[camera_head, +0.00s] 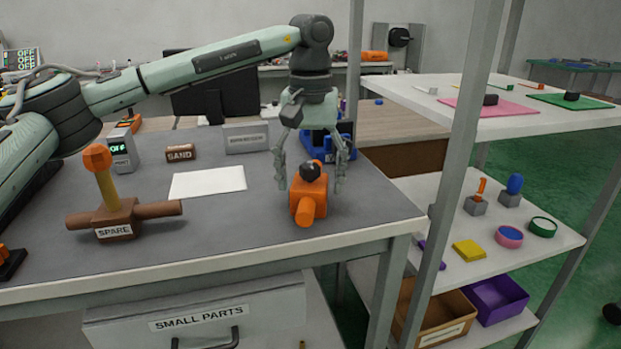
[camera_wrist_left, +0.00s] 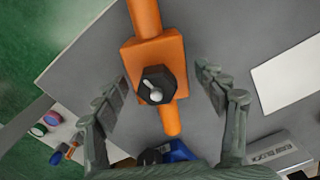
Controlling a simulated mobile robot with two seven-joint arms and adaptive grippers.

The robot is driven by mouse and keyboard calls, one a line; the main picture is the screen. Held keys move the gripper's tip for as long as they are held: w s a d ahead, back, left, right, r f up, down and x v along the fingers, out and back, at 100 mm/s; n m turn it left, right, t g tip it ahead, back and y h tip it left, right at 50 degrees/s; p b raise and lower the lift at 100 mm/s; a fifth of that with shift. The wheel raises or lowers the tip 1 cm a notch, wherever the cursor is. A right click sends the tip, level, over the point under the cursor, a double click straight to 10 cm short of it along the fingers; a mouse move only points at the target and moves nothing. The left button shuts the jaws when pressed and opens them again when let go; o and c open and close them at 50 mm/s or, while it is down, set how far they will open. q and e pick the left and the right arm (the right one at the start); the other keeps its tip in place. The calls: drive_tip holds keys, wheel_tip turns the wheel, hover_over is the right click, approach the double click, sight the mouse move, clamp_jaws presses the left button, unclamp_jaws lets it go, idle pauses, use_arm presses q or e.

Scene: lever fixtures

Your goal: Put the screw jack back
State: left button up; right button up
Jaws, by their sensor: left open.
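An orange block with round orange bars at its ends and a black knob on top (camera_head: 307,205) sits on the grey workbench near its right front corner. I take it to be the screw jack, though no label shows. In the left wrist view the block (camera_wrist_left: 143,62) has a black hexagonal knob (camera_wrist_left: 158,84) with a small pale lever. My left gripper (camera_head: 312,180) points down above the block, open, with a finger on each side. In the left wrist view clear gaps show between the block and both fingers.
A brown fixture labelled SPARE (camera_head: 115,218) with an orange-tipped lever stands on the bench (camera_head: 250,235) at left. A white sheet (camera_head: 208,182) lies flat behind. A SAND block (camera_head: 180,153), a grey sign (camera_head: 246,138) and a blue object (camera_head: 343,145) stand farther back. A shelf post (camera_head: 462,150) rises at right.

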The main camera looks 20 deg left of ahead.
use_arm(q)
wheel_tip(320, 180, up, 12)
drive_tip(key=shift+r, duration=0.1)
idle(0.6)
